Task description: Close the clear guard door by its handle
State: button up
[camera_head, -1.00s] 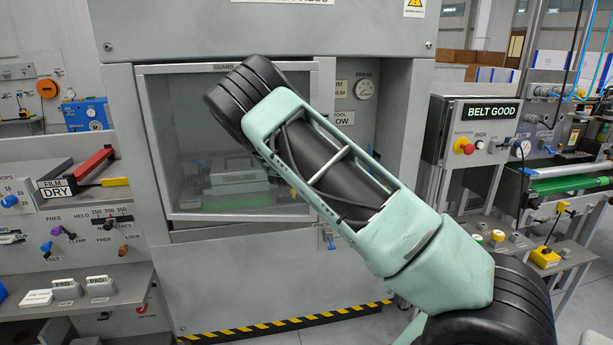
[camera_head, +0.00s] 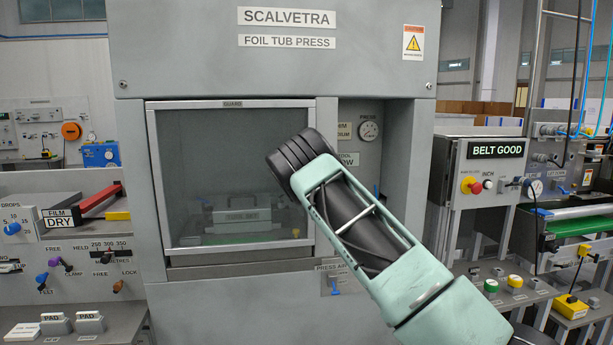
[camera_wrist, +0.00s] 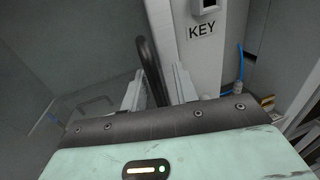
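The clear guard door (camera_head: 225,165), a see-through pane in a pale metal frame, covers the front opening of the press in the head view. It looks shut or nearly shut; I cannot tell whether a small gap remains. In the wrist view its dark curved handle (camera_wrist: 148,65) stands upright between the two pale fingers of my gripper (camera_wrist: 158,72). The fingers are apart, one on each side of the handle, with room visible around it. In the head view my arm's wrist covers the handle and most of the gripper.
A KEY label (camera_wrist: 202,31) and a switch box are on the post right of the handle. The press tool (camera_head: 240,215) shows dimly behind the pane. A pressure gauge (camera_head: 369,130) is right of the door. The belt station (camera_head: 485,180) stands further right.

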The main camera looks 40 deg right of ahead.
jog(key=shift+a, duration=0.1)
jog(key=b+v, duration=0.5)
jog(key=v, duration=1.2)
jog(key=shift+s, duration=0.2)
jog(key=shift+a, duration=0.1)
jog(key=s+a+f+m+g+y, duration=0.25)
jog(key=s+a+f+m, duration=0.2)
jog(key=a, duration=0.25)
jog(key=s+a+f+m+g+y, duration=0.1)
jog(key=s+a+f+m+g, duration=0.25)
jog(key=s+a, duration=0.35)
jog(key=s+a+f+m+g+y, duration=0.25)
jog(key=s+a+m, duration=0.25)
jog(key=a, duration=0.3)
jog(key=s+a+f+m+g+y, duration=0.2)
jog(key=s+a+m+y, duration=0.1)
jog(key=s+a, duration=0.8)
jog(key=s+a+f+m+g+y, duration=0.2)
jog(key=s+a+m+y, duration=0.1)
jog(key=s+a, duration=0.8)
jog(key=s+y, duration=0.1)
jog(key=s, duration=0.3)
jog(key=shift+s, duration=0.2)
jog(key=shift+a, duration=0.15)
